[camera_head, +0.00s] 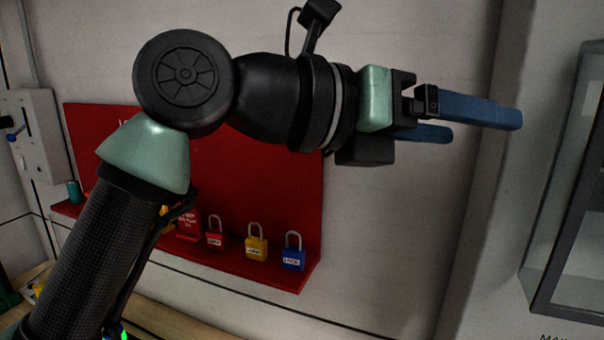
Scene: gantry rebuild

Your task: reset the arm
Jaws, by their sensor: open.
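My arm reaches up from the lower left, bends at a round black joint, and runs to the right across the middle of the view. My gripper (484,122) is at its end, with two blue fingers pointing right. The fingers are apart and nothing is between them. The gripper is in the air in front of a bare pale wall (420,230) and touches nothing that I can see.
A red board (290,200) on the wall behind my arm holds a red padlock (215,238), a yellow padlock (256,249) and a blue padlock (293,258). A grey box (38,140) is at the left. A grey-framed cabinet (560,200) stands at the right. A wooden surface (165,320) lies below.

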